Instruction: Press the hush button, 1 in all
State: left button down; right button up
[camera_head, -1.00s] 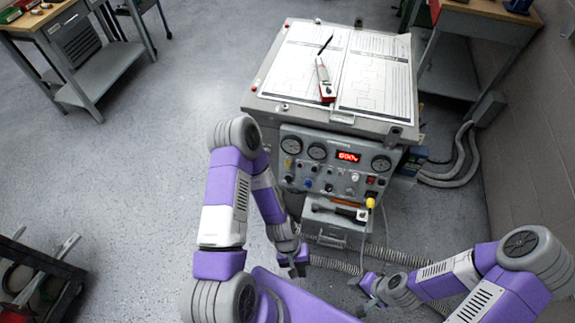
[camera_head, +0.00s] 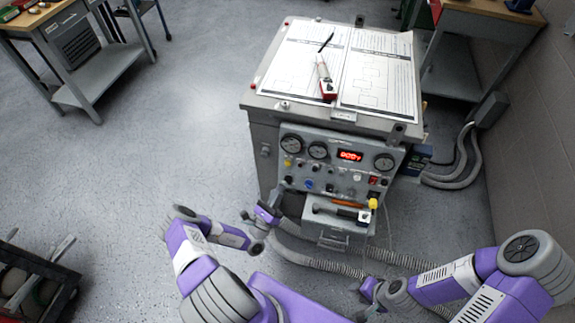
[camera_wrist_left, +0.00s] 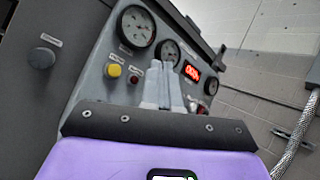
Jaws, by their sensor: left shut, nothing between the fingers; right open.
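The grey control panel (camera_head: 335,165) on the cabinet front carries several small buttons and knobs. I cannot read which is the hush button. A yellow button (camera_wrist_left: 114,70) and a dark red one (camera_wrist_left: 133,79) show in the left wrist view, left of my fingers. A dark round button (camera_wrist_left: 42,57) with a label sits on the cabinet's side face. My left gripper (camera_head: 284,185) is shut and empty at the panel's lower left; its fingers also show in the left wrist view (camera_wrist_left: 163,85), hiding part of the panel. My right gripper (camera_head: 358,287) is open, low in front of the cabinet.
A drawer or tray (camera_head: 338,216) with tools juts out below the panel. Papers (camera_head: 375,85) and a handheld tool (camera_head: 326,80) lie on top. Grey hoses (camera_head: 300,258) run along the floor. The floor left of the cabinet is clear.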

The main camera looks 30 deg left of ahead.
aim_at(288, 163)
pick_arm(q)
jog(key=shift+s+a+n+y, duration=0.1)
jog(key=shift+a+n+y, duration=0.3)
jog(key=shift+y, duration=0.3)
jog(key=w+a+f+b, duration=0.1)
jog(key=w+a+b, duration=0.1)
jog(key=w+b, duration=0.3)
jog(key=shift+w+f, duration=0.25)
jog(key=shift+w, duration=1.5)
jog(key=shift+w, duration=0.1)
dwell(0.4)
jog(key=shift+w+a+f+b, duration=0.1)
jog(key=shift+w+b, duration=0.2)
jog(key=shift+b, duration=0.1)
